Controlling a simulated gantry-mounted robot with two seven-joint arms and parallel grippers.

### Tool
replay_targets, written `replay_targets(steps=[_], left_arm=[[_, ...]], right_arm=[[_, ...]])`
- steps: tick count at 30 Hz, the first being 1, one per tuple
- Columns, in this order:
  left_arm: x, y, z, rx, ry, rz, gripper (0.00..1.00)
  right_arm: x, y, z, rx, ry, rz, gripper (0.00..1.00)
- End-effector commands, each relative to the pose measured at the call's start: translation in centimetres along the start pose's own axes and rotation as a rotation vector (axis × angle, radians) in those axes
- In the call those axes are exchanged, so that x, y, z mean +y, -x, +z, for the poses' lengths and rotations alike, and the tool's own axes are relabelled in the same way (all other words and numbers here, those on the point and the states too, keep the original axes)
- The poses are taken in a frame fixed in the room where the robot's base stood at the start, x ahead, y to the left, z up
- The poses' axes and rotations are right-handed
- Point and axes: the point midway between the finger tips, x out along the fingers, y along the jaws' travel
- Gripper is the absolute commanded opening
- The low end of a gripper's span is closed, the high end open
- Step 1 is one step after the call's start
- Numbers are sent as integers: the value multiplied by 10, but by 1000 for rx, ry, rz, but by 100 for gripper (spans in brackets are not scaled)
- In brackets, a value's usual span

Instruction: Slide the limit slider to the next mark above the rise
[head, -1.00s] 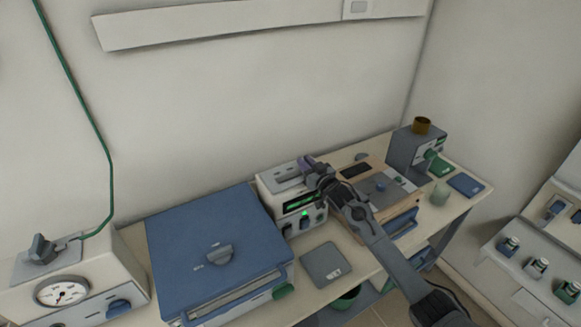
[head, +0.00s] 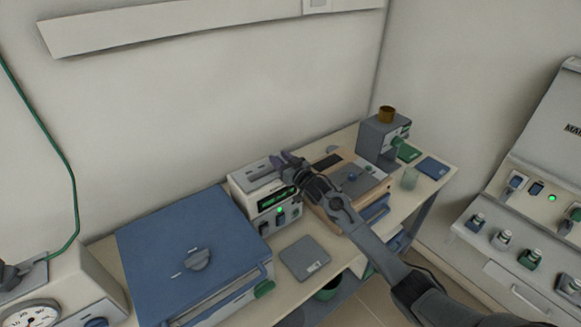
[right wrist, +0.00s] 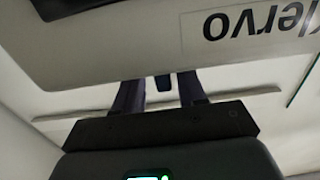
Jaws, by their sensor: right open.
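The white controller box (head: 250,211) with a green display stands on the bench, with a grey slotted plate (head: 261,172) on its top. My right gripper (head: 284,160) is over the right rear part of this top, its fingers apart. In the right wrist view, a small dark blue tab (right wrist: 162,82), which looks like the limit slider's knob, shows between the two open fingers. I cannot tell whether either finger touches it. The slider's marks are not readable, and the gripper hides part of the box top in the head view. My left gripper is not in view.
A blue-lidded furnace (head: 165,265) stands left of the box. A wooden-sided unit (head: 345,185) stands close on the right, below my right arm. A grey pad (head: 304,258) lies in front. A wall (head: 230,90) rises behind the bench.

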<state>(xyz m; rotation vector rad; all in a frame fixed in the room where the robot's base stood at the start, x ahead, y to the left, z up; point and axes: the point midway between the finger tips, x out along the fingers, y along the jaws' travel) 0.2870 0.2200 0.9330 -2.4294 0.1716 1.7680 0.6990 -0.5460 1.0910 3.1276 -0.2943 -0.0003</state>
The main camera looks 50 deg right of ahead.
Motion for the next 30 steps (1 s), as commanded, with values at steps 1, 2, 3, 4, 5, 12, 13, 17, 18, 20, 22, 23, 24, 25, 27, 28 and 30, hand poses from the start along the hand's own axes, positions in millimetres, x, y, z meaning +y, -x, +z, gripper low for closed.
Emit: replay_targets(steps=[1, 2, 3, 4, 5, 12, 13, 17, 18, 20, 22, 23, 24, 25, 27, 28, 30], left_arm=[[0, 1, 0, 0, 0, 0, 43], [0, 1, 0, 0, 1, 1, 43], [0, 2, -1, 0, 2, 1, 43], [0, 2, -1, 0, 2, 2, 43], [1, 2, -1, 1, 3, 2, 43], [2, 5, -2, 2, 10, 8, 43], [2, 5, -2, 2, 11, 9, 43], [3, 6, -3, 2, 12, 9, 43], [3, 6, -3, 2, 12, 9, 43], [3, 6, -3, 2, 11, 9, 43], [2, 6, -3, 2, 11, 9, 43], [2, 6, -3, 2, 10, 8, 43], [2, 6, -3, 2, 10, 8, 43], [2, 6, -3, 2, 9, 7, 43], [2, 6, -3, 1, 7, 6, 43], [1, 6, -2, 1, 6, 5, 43], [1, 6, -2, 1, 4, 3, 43]], right_arm=[[0, 4, 0, -1, 0, 0, 40], [0, 7, 1, -1, 0, 0, 40], [0, 12, 0, -1, 0, 0, 40], [0, 16, 0, 0, 0, 0, 40], [0, 20, 1, -1, 0, 0, 40], [0, 58, 1, -1, 0, 1, 40], [0, 63, 1, -1, 1, 0, 40], [1, 80, 0, -1, 1, 1, 40], [1, 85, 1, -2, 0, 2, 40], [1, 91, 0, -1, 0, 2, 40], [1, 96, 0, -1, 0, 2, 40], [1, 98, 0, -1, 0, 2, 40], [1, 100, 0, -1, 0, 2, 40], [1, 101, 0, -1, 0, 2, 40], [1, 102, 0, 0, 0, 2, 40], [1, 103, 0, 0, 0, 2, 40], [1, 103, 0, 0, 0, 2, 40]])
